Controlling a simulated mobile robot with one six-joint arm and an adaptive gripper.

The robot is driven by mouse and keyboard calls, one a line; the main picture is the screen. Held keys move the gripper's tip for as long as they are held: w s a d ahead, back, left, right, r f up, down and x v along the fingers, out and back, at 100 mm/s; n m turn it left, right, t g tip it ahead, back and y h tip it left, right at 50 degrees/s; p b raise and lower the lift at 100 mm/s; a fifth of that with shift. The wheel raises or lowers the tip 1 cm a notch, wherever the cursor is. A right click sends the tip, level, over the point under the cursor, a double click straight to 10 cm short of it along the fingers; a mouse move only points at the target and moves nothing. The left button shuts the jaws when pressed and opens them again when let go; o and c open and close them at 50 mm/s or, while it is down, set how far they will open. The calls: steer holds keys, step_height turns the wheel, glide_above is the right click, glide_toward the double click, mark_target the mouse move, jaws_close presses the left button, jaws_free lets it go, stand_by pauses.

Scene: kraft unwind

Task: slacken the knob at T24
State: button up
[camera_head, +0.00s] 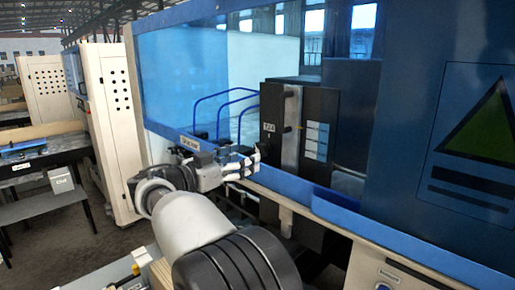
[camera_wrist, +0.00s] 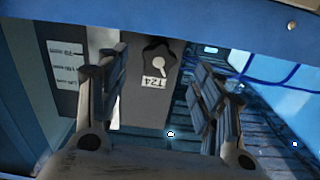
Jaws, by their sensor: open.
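The T24 knob (camera_wrist: 158,54) is dark and lobed with a pale pointer mark, on a grey panel face in the wrist view. Its T24 label (camera_wrist: 154,82) appears upside down beside it there. In the head view the T24 label (camera_head: 268,128) is on a dark box, and the knob below it is hard to make out behind my fingertips. My gripper (camera_head: 254,162) is open and empty, close in front of the box. In the wrist view my gripper (camera_wrist: 161,64) has one finger either side of the knob's outline; I cannot tell whether they touch it.
The dark box (camera_head: 314,105) has a silver vertical bar (camera_head: 292,125) and pale labels right of the knob. Blue hoses (camera_head: 222,100) loop on the left behind a blue frame rail (camera_head: 300,188). A blue cabinet (camera_head: 440,120) fills the right.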

mark_target(263, 149)
steer(key=p+x, duration=0.1)
steer(key=x, duration=0.5)
steer(key=shift+w+d+p, duration=0.25)
steer(key=shift+w+p, duration=0.05)
steer(key=shift+p, duration=0.1)
steer(key=c, duration=1.1)
steer(key=shift+f+n+b, duration=0.15)
steer(key=shift+n+b, duration=0.25)
steer(key=shift+b, duration=0.3)
steer(key=shift+n, duration=0.4)
steer(key=o, duration=1.1)
